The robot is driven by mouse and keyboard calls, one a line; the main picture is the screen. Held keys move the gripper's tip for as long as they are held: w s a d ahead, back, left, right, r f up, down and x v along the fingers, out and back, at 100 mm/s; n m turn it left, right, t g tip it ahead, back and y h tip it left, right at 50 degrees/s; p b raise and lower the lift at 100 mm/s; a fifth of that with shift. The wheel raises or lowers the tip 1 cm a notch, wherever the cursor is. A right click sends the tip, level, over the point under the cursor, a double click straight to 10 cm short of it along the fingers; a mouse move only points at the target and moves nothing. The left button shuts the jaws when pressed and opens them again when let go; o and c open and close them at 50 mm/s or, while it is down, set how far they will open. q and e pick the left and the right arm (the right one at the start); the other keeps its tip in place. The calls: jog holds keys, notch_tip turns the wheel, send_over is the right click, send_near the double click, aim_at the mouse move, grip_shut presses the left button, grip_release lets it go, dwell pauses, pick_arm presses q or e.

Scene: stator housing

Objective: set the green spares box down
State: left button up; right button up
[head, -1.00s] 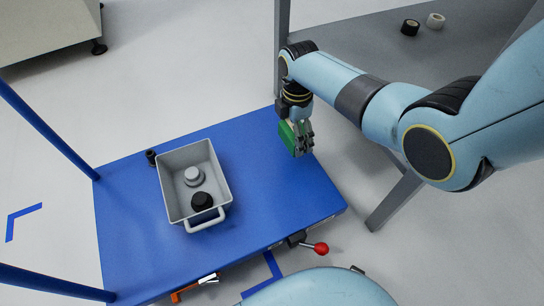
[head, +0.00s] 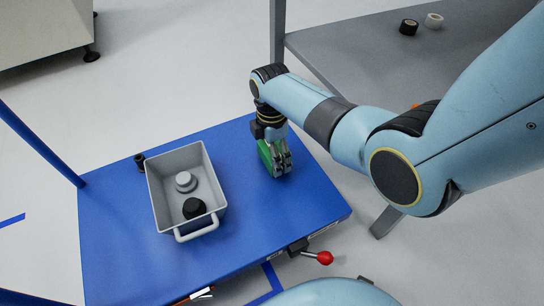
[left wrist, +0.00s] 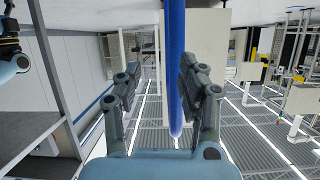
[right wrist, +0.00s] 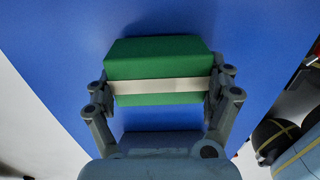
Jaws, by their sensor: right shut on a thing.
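The green spares box (right wrist: 155,62) has a pale band across it. In the right wrist view it sits between the fingers of my right gripper (right wrist: 162,88), which is shut on it. In the head view the green box (head: 265,154) is partly hidden by my right gripper (head: 281,164), over the blue cart top (head: 310,205), to the right of the grey bin. I cannot tell whether the box touches the cart top. My left gripper (left wrist: 156,95) is open and empty in the left wrist view, away from the box.
A grey bin (head: 218,188) with a handle holds a light grey part (head: 185,181) and a black part (head: 194,207). A small black piece (head: 139,162) stands beside it. A grey table (head: 350,60) with two rolls is at the back right. The cart's right front is clear.

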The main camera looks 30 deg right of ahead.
pick_arm(q)
jog(key=w+r, duration=0.1)
jog(key=w+r+t, duration=0.1)
jog(key=r, duration=0.1)
jog(key=w+r+t, duration=0.1)
jog(key=shift+w+d+r+b, duration=0.1)
jog(key=shift+d+r+b, duration=0.1)
jog(key=shift+d+b, duration=0.1)
pick_arm(e)
jog(key=shift+f, duration=0.45)
jog(key=shift+f, duration=0.1)
jog(key=o, duration=1)
pick_arm(q)
jog(key=shift+w+r+t, duration=0.15)
jog(key=shift+r+t, duration=0.15)
pick_arm(e)
jog(key=shift+o, duration=0.2)
